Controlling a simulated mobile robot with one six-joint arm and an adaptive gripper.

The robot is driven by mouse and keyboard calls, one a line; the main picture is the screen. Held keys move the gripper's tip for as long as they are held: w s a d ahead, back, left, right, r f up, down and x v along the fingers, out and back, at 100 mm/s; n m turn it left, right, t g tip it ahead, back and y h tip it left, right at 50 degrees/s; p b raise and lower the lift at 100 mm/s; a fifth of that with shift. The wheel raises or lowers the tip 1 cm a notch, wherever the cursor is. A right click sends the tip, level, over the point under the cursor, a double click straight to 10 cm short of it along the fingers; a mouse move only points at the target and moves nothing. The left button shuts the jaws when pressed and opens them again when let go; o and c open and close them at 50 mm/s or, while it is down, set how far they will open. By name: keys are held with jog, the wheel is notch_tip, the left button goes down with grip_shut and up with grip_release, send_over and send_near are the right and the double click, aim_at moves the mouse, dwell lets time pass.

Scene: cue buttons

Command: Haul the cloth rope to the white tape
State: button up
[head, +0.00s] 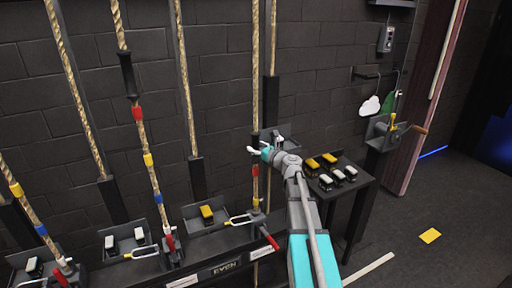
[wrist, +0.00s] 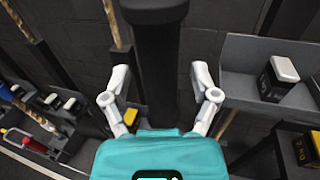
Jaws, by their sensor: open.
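Several tan ropes hang along the dark wall. One rope (head: 141,133) has a black sleeve (head: 128,75) and red, yellow and blue tape bands. Another rope (head: 255,70) hangs just left of my gripper, with red tape (head: 255,171) and yellow tape lower down. My gripper (head: 258,150) is open beside or around this rope; the head view does not settle which. In the wrist view a thick black cylinder (wrist: 157,70) stands upright between and beyond the open fingers. I cannot tell which rope is the cloth one, and no white tape is clearly visible on a rope.
Below the ropes is a rail with trays, black blocks with white or yellow tops and red-handled levers (head: 268,237). A dark table (head: 345,186) with similar blocks stands right of my gripper. A crank box (head: 388,133) is farther right. The floor at right is mostly clear.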

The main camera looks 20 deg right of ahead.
jog(key=shift+w+a, duration=0.1)
jog(key=shift+w, duration=0.2)
grip_shut()
